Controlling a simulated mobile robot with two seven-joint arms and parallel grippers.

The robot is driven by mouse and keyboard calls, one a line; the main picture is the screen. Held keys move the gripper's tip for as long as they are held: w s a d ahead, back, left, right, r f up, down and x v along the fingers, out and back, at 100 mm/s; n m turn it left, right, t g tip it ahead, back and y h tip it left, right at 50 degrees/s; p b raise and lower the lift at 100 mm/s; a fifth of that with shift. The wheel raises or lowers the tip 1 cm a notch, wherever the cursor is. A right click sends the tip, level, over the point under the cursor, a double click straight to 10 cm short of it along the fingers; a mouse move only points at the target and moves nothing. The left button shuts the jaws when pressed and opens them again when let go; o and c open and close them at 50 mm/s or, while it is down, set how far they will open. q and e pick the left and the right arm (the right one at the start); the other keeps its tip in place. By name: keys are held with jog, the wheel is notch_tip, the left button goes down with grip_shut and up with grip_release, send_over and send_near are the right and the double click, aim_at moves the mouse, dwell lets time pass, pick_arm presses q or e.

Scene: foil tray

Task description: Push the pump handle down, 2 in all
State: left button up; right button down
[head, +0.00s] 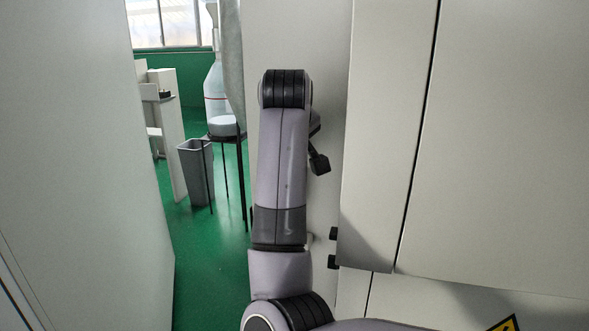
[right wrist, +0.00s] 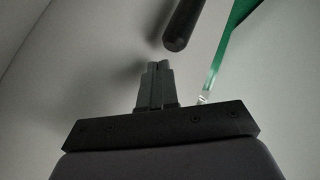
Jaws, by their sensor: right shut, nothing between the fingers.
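The pump handle looks to be the dark round-ended bar (right wrist: 184,25) that comes in from the top of the right wrist view. The rest of it is out of that view. My right gripper (right wrist: 157,68) is shut and empty, its fingertips just below and slightly left of the bar's end. I see a gap between them in the picture, but cannot tell the depth. In the head view my right arm hides its gripper. A black piece (head: 319,163) shows beside that arm; I cannot tell if it is the handle. My left gripper is not in view.
Pale cabinet panels (head: 510,140) fill the right, with small black knobs (head: 333,233) near my arm. A pale panel (head: 70,150) stands at left. Between them is green floor (head: 205,260), with a grey bin (head: 197,170) and a large bottle (head: 216,90) on a stand further back.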

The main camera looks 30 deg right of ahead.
jog(key=shift+f, duration=0.2)
dwell(0.5)
jog(key=shift+f, duration=0.25)
jog(key=shift+f+b, duration=0.85)
jog(key=shift+f, duration=1.85)
dwell(1.8)
jog(key=shift+r, duration=0.15)
jog(key=shift+r+p, duration=1.3)
jog(key=shift+r, duration=1.65)
